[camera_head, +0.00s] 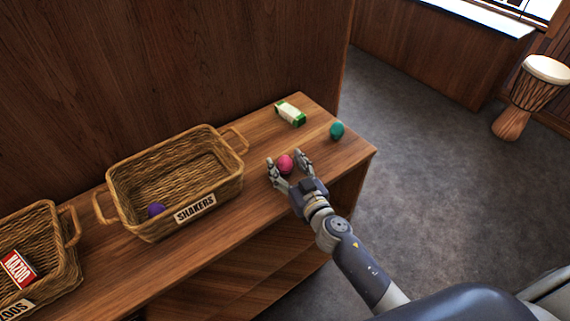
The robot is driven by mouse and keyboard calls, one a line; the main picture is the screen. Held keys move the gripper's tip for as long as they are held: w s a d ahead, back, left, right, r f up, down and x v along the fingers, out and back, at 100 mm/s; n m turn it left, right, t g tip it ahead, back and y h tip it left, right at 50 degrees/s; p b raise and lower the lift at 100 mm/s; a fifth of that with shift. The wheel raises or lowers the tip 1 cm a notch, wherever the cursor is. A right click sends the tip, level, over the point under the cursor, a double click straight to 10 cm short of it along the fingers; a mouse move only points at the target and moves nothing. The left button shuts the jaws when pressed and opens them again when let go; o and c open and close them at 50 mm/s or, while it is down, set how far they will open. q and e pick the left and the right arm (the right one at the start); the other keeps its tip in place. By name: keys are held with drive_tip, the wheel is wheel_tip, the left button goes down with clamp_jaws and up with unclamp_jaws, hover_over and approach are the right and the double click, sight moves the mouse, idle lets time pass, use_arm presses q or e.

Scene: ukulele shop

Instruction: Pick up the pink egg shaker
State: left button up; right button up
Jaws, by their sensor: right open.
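The pink egg shaker (285,164) lies on the wooden shelf top, to the right of the basket labelled SHAKERS. My right gripper (287,163) is open, with one finger on each side of the pink egg. Whether the fingers touch it cannot be told. My left gripper is not in view.
The SHAKERS basket (222,186) holds a purple egg (156,210). A teal egg (337,131) and a green and white box (291,113) lie behind the pink egg. A second basket (62,265) with a red kazoo box (18,268) is at left. A drum (527,95) stands on the floor.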

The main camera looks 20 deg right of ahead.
drive_tip(key=shift+w+a, duration=0.1)
drive_tip(key=shift+w, duration=0.4)
drive_tip(key=c, duration=1.1)
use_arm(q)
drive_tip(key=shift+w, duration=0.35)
use_arm(e)
drive_tip(key=shift+c, duration=0.2)
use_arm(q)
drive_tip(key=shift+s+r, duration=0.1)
